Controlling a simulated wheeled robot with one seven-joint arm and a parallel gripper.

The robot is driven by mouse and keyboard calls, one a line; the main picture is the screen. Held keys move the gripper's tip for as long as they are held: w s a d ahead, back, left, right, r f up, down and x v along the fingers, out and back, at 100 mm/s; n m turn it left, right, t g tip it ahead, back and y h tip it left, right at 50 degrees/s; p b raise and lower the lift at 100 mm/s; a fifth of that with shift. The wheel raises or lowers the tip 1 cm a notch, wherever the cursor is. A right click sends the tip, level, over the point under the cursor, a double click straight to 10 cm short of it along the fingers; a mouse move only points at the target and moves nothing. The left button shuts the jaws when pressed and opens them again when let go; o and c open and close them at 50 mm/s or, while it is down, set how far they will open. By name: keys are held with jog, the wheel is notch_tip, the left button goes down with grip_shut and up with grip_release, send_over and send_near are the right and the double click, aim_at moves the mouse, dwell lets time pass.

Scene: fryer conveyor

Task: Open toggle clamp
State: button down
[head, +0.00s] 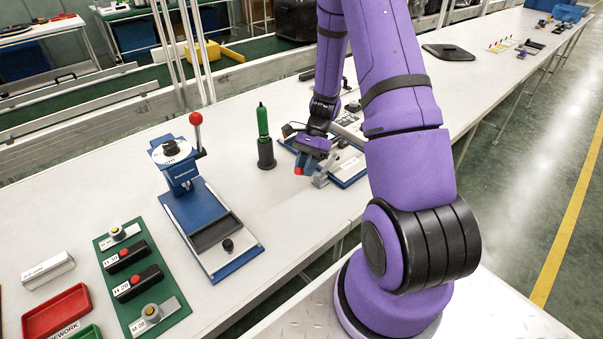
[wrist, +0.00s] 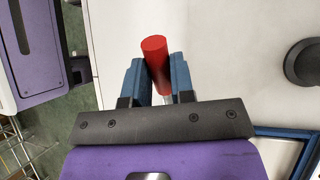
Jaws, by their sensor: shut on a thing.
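The toggle clamp (head: 321,180) is a metal piece on a blue-edged fixture plate (head: 347,184) on the bench, partly hidden by my arm and gripper. Its red handle grip (wrist: 154,55) sits between the two blue fingers of my gripper (wrist: 157,78) in the wrist view. The red tip (head: 298,171) also shows just below my gripper (head: 306,162) in the head view. My gripper is shut on the red handle. The rest of the clamp's lever is mostly hidden, so I cannot tell its exact angle.
A green bottle in a black holder (head: 266,155) stands left of the fixture. A blue press (head: 180,175) with a red-knobbed lever is further left. A green board (head: 130,255) with gauges and a red tray (head: 57,311) lie at the near left. Bare bench lies in front of the fixture.

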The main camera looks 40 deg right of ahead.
jog(key=d+y, duration=0.1)
jog(key=d+r+y, duration=0.1)
jog(key=shift+y, duration=0.4)
jog(key=d+y, duration=0.1)
jog(key=d+r+y, duration=0.1)
jog(key=y, duration=0.1)
jog(key=shift+n+g, duration=0.3)
jog(key=shift+n, duration=0.1)
jog(key=c, duration=1.8)
grip_release()
jog(key=shift+w+d, duration=0.1)
jog(key=o, duration=0.8)
jog(key=shift+o, duration=0.2)
jog(key=v, duration=1)
jog(key=shift+d, duration=0.45)
jog(key=shift+w, duration=0.1)
